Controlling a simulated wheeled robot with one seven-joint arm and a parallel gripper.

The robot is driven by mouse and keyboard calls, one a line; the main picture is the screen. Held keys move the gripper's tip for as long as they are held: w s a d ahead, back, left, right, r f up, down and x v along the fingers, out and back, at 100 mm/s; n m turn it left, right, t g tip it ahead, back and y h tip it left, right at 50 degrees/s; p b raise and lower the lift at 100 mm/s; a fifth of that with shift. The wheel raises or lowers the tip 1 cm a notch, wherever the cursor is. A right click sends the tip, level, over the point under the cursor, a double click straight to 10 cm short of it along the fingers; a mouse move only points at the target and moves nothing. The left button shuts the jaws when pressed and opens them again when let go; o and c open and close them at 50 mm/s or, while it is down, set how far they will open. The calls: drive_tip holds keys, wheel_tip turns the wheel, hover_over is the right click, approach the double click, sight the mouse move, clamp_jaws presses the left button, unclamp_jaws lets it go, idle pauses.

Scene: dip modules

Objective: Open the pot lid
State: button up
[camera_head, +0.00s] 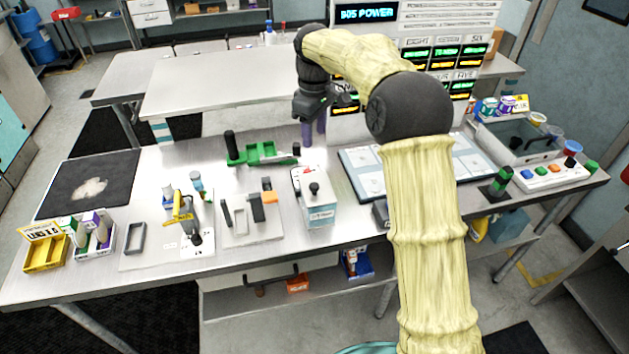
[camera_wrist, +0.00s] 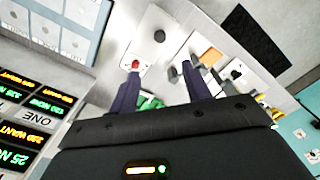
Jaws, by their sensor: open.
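The pot appears to be a small white and pale-blue box (camera_head: 319,213) standing near the middle of the steel bench. Its pale lid is on top, with a round black knob (camera_head: 314,188) sticking up. In the wrist view a black knob (camera_wrist: 159,36) shows on a white top, beyond the fingertips. My gripper (camera_head: 314,137) is behind the pot and above the bench, with its dark purple fingers pointing down. In the wrist view the fingers of my gripper (camera_wrist: 160,68) are spread apart with nothing between them. My gripper does not touch the pot.
A green fixture (camera_head: 262,153) with black handles lies behind and left of the pot. A pale block with dark upright pieces (camera_head: 250,222) stands just left. A panelled board (camera_head: 362,177) lies to the right. The lit display (camera_head: 418,60) rises behind my arm.

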sight(314, 185)
wheel_tip(314, 185, down, 17)
drive_tip(key=p, duration=0.3)
drive_tip(key=shift+f, duration=0.15)
clamp_jaws()
idle(0.3)
